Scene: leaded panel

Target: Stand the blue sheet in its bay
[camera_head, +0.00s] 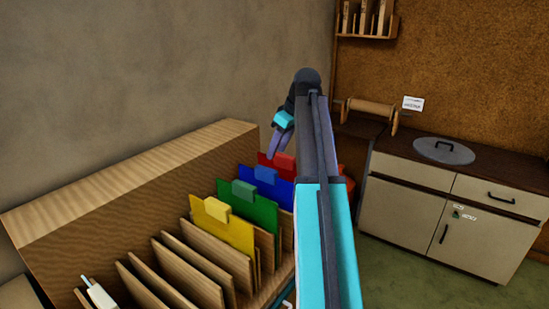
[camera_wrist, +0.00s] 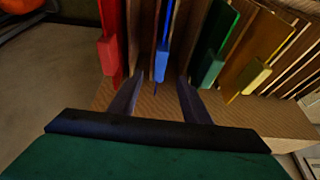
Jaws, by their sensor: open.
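The blue sheet (camera_head: 258,192) stands upright in the wooden rack (camera_head: 115,190), between the green sheet (camera_head: 250,210) and the red sheet (camera_head: 267,160). Its blue tab (camera_wrist: 162,60) faces me in the wrist view, with wooden dividers on both sides. My gripper (camera_wrist: 160,78) is open, one finger on each side of the blue sheet's line, with the tab just beyond the fingertips. No contact shows. In the head view my gripper (camera_head: 275,150) is above the rack near the blue and red tabs. The lower part of the blue sheet is hidden.
A yellow sheet (camera_head: 222,228) stands nearer in the rack, beside several wooden dividers (camera_head: 190,275). In the wrist view, the red tab (camera_wrist: 107,55) and green tab (camera_wrist: 211,70) flank my fingers. A cabinet (camera_head: 450,205) stands at the right, with open floor before it.

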